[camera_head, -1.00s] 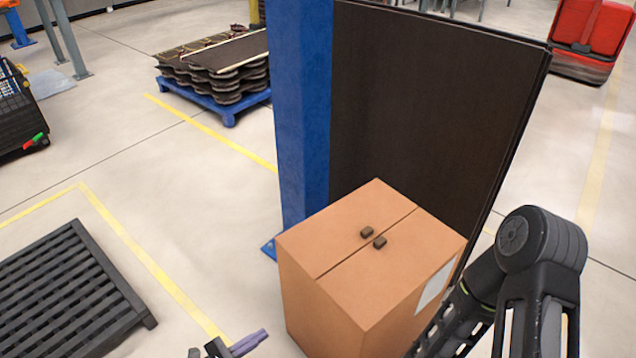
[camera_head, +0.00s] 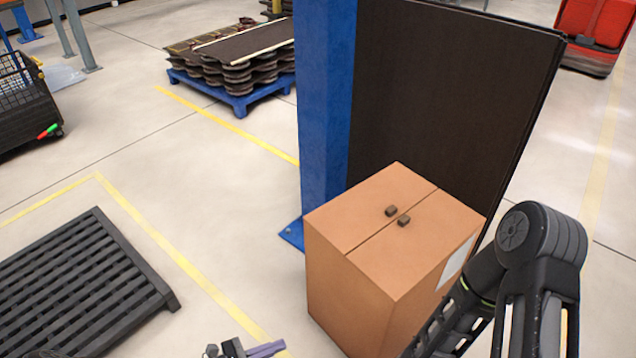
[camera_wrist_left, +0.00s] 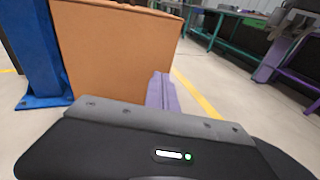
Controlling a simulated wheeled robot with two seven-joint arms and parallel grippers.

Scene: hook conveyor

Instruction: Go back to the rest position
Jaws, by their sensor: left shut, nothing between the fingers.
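My left gripper (camera_head: 262,348) shows at the bottom edge of the head view, left of the cardboard box's lower part. Its purple fingers are together and hold nothing. In the left wrist view the purple fingers (camera_wrist_left: 162,92) stick up past the dark gripper body, in front of the box and apparently clear of it. My right arm shows at the right of the head view, but its gripper is out of frame.
The closed cardboard box (camera_head: 395,240) stands by a blue post (camera_head: 325,120) and a tall dark panel (camera_head: 450,90). A black slatted pallet (camera_head: 85,285) lies at lower left. A blue pallet (camera_head: 235,98) with stacked dark sheets stands farther back. Floor between is clear.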

